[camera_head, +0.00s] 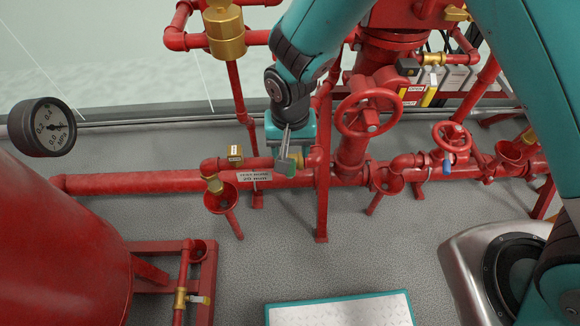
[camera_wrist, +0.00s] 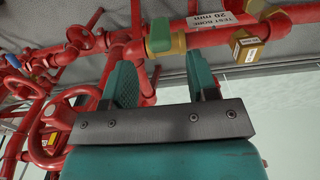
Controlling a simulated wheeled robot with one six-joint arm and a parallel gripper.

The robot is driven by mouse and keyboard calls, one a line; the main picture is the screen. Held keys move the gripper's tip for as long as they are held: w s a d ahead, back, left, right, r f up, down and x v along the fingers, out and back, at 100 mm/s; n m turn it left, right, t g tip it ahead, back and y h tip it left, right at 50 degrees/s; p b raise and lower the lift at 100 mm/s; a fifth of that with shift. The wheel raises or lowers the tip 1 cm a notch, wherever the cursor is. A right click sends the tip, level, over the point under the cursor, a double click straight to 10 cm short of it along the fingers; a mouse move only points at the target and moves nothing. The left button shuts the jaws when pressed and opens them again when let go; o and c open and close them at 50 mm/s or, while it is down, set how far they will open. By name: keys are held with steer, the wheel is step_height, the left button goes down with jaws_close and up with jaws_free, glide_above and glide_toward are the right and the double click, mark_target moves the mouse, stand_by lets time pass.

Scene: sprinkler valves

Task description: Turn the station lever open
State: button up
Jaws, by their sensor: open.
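A short green lever (camera_wrist: 159,36) stands on a brass valve body (camera_wrist: 178,42) in the red test pipe, beside the white 20 mm label. In the head view my gripper (camera_head: 287,160) hangs over the pipe. I cannot tell whether this is the station lever.
A red handwheel (camera_head: 370,113) and a smaller one (camera_head: 452,137) stand to the right. A yellow handle (camera_head: 431,95) sits by small tags behind them. A red tank (camera_head: 60,240) with a gauge (camera_head: 41,127) is at left. Red funnels line the pipe. The floor in front is partly clear.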

mark_target(291, 174)
step_height(291, 174, down, 8)
steer(key=shift+f, duration=0.1)
steer(key=shift+c, duration=0.4)
jaws_close()
